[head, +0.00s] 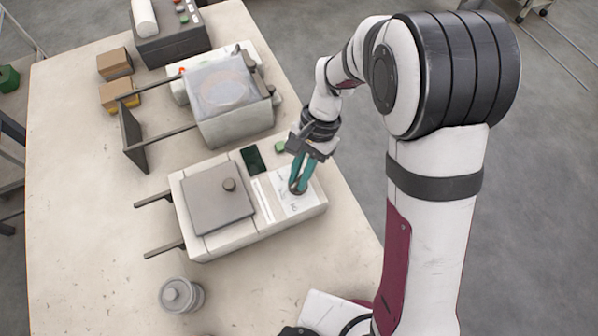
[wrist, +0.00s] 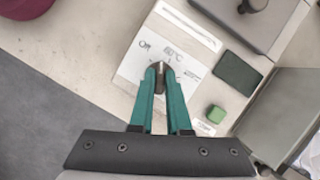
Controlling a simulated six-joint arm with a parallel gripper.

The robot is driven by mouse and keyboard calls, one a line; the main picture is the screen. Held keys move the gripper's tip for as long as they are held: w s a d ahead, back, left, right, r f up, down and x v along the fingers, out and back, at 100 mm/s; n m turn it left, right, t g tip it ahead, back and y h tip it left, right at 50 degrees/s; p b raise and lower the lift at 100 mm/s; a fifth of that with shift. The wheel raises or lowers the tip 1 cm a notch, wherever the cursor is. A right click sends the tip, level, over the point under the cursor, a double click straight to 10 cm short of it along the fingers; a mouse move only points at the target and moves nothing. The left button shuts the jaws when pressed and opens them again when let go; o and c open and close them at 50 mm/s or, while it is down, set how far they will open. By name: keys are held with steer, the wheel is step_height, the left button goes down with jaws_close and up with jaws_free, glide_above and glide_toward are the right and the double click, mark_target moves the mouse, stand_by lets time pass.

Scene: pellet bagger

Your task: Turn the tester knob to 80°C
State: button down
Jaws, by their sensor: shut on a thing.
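The tester (head: 215,200) is a white box on the table with a grey square lid and a round lid handle. Its white dial panel (wrist: 140,58) carries printed marks, including "Off" and "80°C". The dark knob (wrist: 159,84) sits on this panel between my green fingertips. My gripper (wrist: 160,70) is shut on the knob, reaching down from above; in the head view it also shows over the panel (head: 298,188). The knob's pointer is mostly hidden by the fingers, so I cannot tell its setting.
A dark screen (wrist: 237,73) and a green button (wrist: 214,114) sit beside the dial panel. A second machine with a clear cover (head: 222,85) stands behind the tester. A lidded metal pot (head: 181,295) stands in front. Brown boxes (head: 115,63) are at the back left.

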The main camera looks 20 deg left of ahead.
steer(key=m, duration=0.2)
steer(key=m+t+y, duration=0.1)
steer(key=m, duration=0.2)
steer(key=shift+d+y, duration=0.15)
steer(key=shift+y, duration=0.15)
stand_by(0.4)
steer(key=c, duration=0.9)
jaws_free()
steer(key=v, duration=1.5)
steer(key=shift+s+d+r, duration=0.1)
steer(key=shift+d+r, duration=0.15)
steer(key=shift+r, duration=0.15)
